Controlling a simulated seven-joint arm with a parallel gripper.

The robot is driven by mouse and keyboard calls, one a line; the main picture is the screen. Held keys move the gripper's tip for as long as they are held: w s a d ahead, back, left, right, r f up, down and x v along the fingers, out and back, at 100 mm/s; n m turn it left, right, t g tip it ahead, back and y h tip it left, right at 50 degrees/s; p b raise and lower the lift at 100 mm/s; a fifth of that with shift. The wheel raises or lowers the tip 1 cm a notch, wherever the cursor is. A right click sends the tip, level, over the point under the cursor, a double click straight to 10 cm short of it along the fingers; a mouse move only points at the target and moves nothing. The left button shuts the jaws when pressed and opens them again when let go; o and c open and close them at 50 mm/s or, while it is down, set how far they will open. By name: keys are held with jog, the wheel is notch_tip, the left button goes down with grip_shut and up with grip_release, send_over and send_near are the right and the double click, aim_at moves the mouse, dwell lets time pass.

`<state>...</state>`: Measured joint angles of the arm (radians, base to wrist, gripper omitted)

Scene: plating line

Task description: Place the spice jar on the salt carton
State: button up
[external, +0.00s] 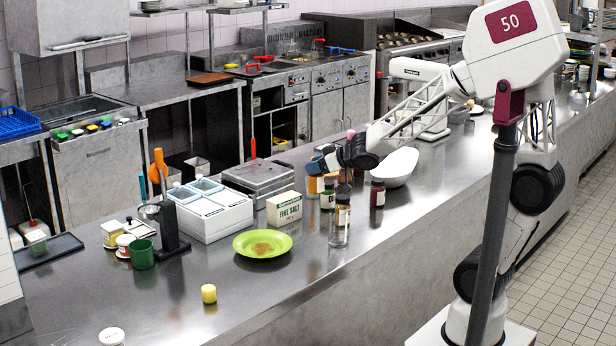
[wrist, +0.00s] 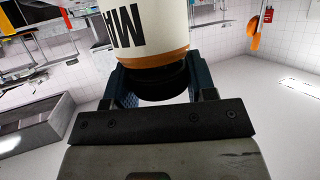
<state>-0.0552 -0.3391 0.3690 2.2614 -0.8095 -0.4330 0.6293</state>
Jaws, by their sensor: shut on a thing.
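The spice jar (wrist: 145,25) shows in the wrist view with a cream label, dark lettering, brown contents at its lower edge and a black cap. My gripper (wrist: 153,90) is shut on it at the cap end, with a dark finger on each side. In the external view my gripper (external: 322,162) is over the counter among several jars, right of and above the salt carton. The held jar is hard to tell from the others there. The salt carton (external: 284,210) is cream with green lettering and stands on the counter behind the green plate, with nothing on top.
A green plate (external: 262,244) is in front of the carton. A clear bottle (external: 339,228), a dark jar (external: 378,193) and a white bowl (external: 396,168) stand to its right. A white container box (external: 212,218) is on its left. The front counter is mostly clear around a yellow piece (external: 208,293).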

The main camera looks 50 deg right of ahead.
jog(key=w+a+f, duration=0.1)
jog(key=w, duration=1.1)
jog(key=shift+w+a, duration=0.35)
jog(key=shift+a, duration=0.05)
jog(key=shift+f, duration=0.15)
jog(key=shift+f, duration=1.65)
jog(key=shift+f, duration=0.15)
jog(key=o, duration=1.1)
jog(key=shift+o, duration=0.2)
jog(key=shift+s, duration=0.1)
jog(key=v, duration=1.2)
jog(key=shift+d, duration=0.1)
